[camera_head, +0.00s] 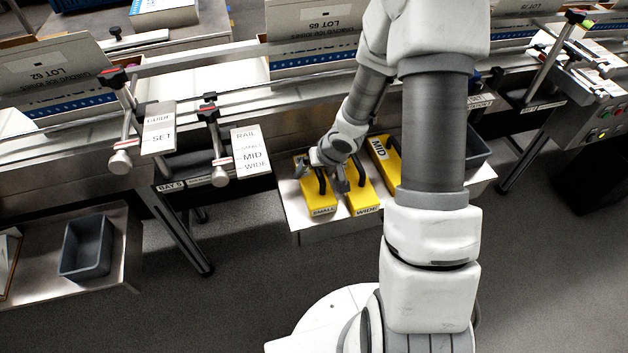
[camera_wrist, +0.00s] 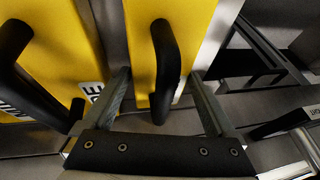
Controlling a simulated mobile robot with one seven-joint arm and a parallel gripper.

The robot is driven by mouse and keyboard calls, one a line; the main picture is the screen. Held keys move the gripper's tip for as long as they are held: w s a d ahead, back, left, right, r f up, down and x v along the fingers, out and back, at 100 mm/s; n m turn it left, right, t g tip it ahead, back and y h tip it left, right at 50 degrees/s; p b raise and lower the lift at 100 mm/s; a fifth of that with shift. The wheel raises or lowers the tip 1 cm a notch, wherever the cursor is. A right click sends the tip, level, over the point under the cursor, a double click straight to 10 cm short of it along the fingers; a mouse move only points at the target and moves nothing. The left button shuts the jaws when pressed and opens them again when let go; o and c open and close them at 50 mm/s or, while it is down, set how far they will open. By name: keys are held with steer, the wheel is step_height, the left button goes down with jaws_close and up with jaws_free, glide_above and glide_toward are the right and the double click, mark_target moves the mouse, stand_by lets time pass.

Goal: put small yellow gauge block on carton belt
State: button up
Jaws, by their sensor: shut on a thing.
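The small yellow gauge block (camera_head: 322,206), labelled SMALL, is at the left of the row on a metal shelf (camera_head: 299,219). My gripper (camera_head: 328,170) is over it, shut on its black handle. In the wrist view the small block's handle (camera_wrist: 166,70) is between the two fingers, and its yellow body (camera_wrist: 140,25) is behind. The block appears to be still on the shelf. The carton belt (camera_head: 222,88) runs behind the guide rails, with large printed cartons (camera_head: 310,52) along it. My arm hides part of the belt and shelf.
The WIDE yellow block (camera_head: 361,200) stands close on the right, and the MID block (camera_head: 383,157) beyond it. Clamps and hanging signs (camera_head: 252,150) line the belt's front. A grey bin (camera_head: 86,247) is at lower left. A control box (camera_head: 603,115) is at right.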

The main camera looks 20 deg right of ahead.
jaws_close()
steer(key=shift+r, duration=0.15)
